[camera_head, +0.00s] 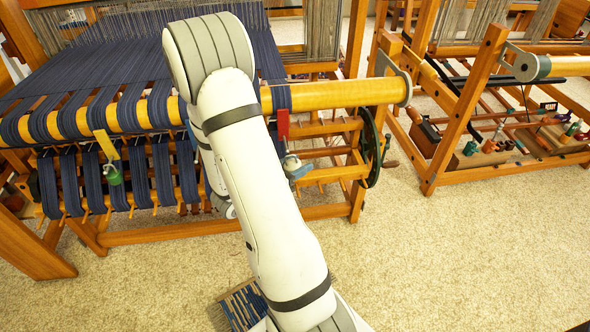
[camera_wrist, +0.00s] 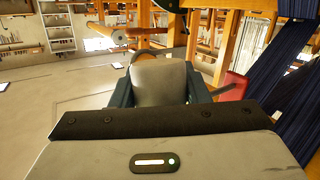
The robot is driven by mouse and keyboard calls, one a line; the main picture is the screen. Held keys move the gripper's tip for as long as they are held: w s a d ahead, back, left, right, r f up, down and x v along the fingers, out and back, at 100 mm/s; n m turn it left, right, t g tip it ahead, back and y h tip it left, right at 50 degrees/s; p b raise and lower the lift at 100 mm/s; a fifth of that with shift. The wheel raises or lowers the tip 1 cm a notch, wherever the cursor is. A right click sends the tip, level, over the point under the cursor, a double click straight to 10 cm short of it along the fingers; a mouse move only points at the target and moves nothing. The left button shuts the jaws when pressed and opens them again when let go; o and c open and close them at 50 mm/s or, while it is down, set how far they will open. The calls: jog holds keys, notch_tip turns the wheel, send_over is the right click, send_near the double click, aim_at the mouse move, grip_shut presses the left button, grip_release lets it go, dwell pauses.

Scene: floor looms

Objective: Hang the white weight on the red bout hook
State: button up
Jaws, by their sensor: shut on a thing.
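The red bout hook (camera_head: 283,125) hangs at the front beam of the near loom, just right of my arm, below a band of navy warp. A red piece, likely the same hook, shows in the wrist view (camera_wrist: 236,86), right of my gripper. My gripper (camera_wrist: 160,88) has its dark teal fingers shut on a pale grey-white block, the white weight (camera_wrist: 160,78). A dark curved loop shows above the weight. In the head view, a small pale and teal shape sits just below the red hook; my arm hides most of my gripper there.
A yellow hook (camera_head: 105,145) with a green weight (camera_head: 113,173) hangs further left on the warp. The wooden beam (camera_head: 335,94) and a dark wheel (camera_head: 372,148) are to the right. A second loom (camera_head: 470,105) stands at right. Carpet in front is mostly clear.

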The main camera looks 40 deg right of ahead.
jog(key=w+d+f, duration=0.1)
jog(key=w+d, duration=0.2)
jog(key=w, duration=0.2)
jog(key=shift+w+d+f+b, duration=0.15)
jog(key=shift+w+d+b, duration=0.1)
jog(key=shift+w+b, duration=0.1)
dwell(0.5)
dwell(0.6)
jog(key=o, duration=1.4)
jog(key=shift+o, duration=0.2)
